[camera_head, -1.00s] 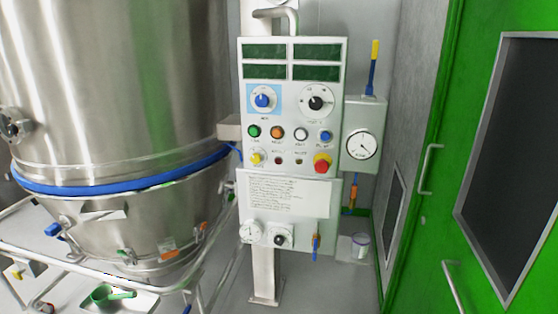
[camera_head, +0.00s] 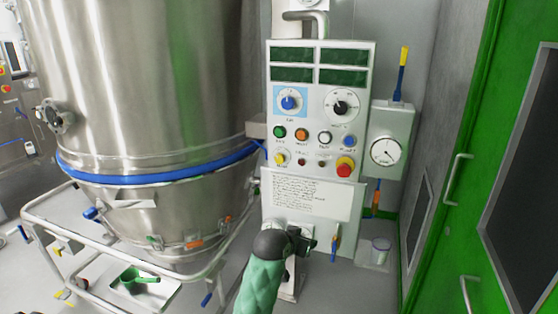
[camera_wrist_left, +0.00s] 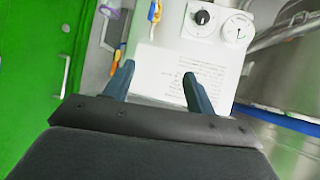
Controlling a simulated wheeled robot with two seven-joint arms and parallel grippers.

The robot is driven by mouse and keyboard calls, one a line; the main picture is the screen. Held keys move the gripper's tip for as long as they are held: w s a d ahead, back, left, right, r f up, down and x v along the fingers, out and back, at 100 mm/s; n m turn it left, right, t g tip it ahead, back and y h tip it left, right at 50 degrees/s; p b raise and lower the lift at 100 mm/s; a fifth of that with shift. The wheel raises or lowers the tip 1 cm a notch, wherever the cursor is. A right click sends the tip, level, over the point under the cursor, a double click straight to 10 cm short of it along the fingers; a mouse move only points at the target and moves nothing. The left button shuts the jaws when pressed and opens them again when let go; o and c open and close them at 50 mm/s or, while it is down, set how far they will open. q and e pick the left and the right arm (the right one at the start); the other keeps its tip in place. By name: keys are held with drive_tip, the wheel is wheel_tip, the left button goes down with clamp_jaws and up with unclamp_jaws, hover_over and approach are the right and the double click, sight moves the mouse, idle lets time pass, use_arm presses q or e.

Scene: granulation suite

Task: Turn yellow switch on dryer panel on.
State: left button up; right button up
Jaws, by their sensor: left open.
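The dryer panel (camera_head: 350,75) is a white upright box on a post, with dark displays, knobs and coloured buttons. The small yellow switch (camera_head: 280,158) sits at the left of its lower control row, below the green button. Its setting is too small to tell. My left gripper (camera_head: 307,240) is in front of the panel's lower part, below the switch and the printed sheet (camera_head: 305,195). In the left wrist view the open, empty fingers (camera_wrist_left: 158,70) stand before the sheet (camera_wrist_left: 160,75), which appears upside down. The yellow switch is not in that view.
A red emergency button (camera_head: 345,167) is on the same row, to the right. A gauge box (camera_head: 390,130) is mounted right of the panel. A large steel vessel (camera_head: 150,90) on a railed frame stands left, a green door (camera_head: 450,130) right.

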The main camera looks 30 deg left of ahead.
use_arm(q)
drive_tip(key=w+a+r+n+t+y, duration=0.1)
drive_tip(key=w+a+r+t, duration=0.2)
drive_tip(key=w+a+r, duration=0.45)
drive_tip(key=n+t+y+p, duration=0.1)
drive_tip(key=n+t+y, duration=0.1)
drive_tip(key=t+y, duration=0.1)
approach(279, 160)
drive_tip(key=p+x, duration=0.2)
drive_tip(key=x, duration=0.5)
drive_tip(key=shift+w+a+r, duration=0.1)
drive_tip(key=shift+w, duration=0.05)
drive_tip(key=shift+w+a, duration=0.15)
drive_tip(key=shift+w, duration=0.5)
use_arm(e)
wheel_tip(279, 160, down, 17)
drive_tip(key=s+d, duration=0.1)
drive_tip(key=d, duration=0.1)
drive_tip(key=shift+s+h, duration=0.3)
drive_tip(key=shift+f, duration=0.1)
use_arm(q)
drive_tip(key=c, duration=1)
drive_tip(key=shift+m, duration=0.3)
use_arm(e)
drive_tip(key=shift+w+a, duration=0.1)
drive_tip(key=shift+a, duration=0.05)
